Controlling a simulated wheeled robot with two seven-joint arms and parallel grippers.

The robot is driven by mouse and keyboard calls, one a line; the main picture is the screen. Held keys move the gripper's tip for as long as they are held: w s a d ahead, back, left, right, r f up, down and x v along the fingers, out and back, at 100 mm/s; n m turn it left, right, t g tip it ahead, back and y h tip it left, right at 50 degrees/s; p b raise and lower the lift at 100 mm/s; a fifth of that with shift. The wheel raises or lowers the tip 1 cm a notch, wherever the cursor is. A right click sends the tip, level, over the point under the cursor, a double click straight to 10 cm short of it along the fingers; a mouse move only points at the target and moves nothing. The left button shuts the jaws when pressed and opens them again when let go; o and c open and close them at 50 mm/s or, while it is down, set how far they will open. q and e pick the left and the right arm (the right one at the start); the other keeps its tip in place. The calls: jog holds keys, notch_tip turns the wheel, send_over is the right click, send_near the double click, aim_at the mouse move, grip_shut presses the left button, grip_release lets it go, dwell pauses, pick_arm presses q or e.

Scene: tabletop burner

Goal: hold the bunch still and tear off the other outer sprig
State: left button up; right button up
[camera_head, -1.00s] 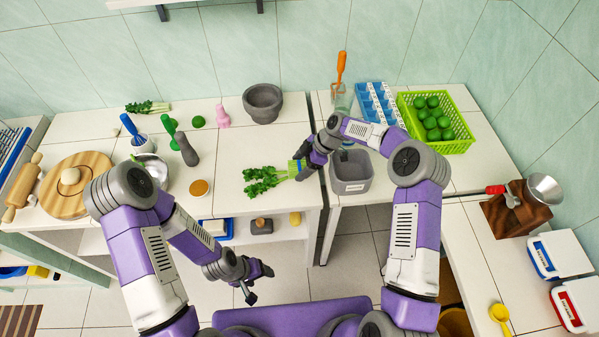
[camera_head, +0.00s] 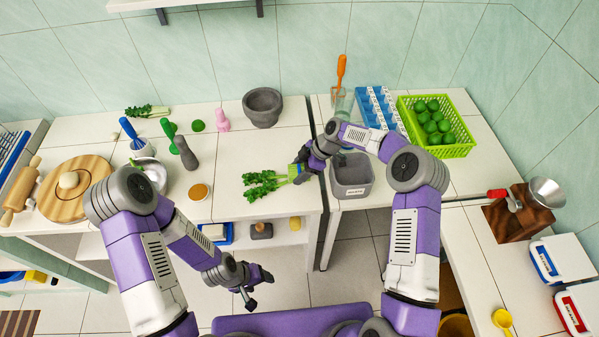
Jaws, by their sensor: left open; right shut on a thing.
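The leafy green bunch (camera_head: 264,183) lies at the right end of the long white counter, its leaves pointing left. My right gripper (camera_head: 301,172) is shut on the stem end of the bunch at its right side and partly hides the stems. My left gripper (camera_head: 254,289) is open and empty, low in front of the counter and well apart from the bunch. A second, smaller leafy piece (camera_head: 148,111) lies at the back left of the counter, apart from both grippers.
A grey labelled bin (camera_head: 352,176) stands just right of my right gripper. A small orange-brown dish (camera_head: 199,192) sits left of the bunch. A grey mortar (camera_head: 263,106) stands behind it. A green basket of limes (camera_head: 437,126) is at the back right. The counter around the leaves is clear.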

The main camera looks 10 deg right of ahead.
pick_arm(q)
jog(key=shift+f+b, duration=0.7)
jog(key=shift+f, duration=0.05)
dwell(1.8)
jog(key=shift+c, duration=0.2)
dwell(0.5)
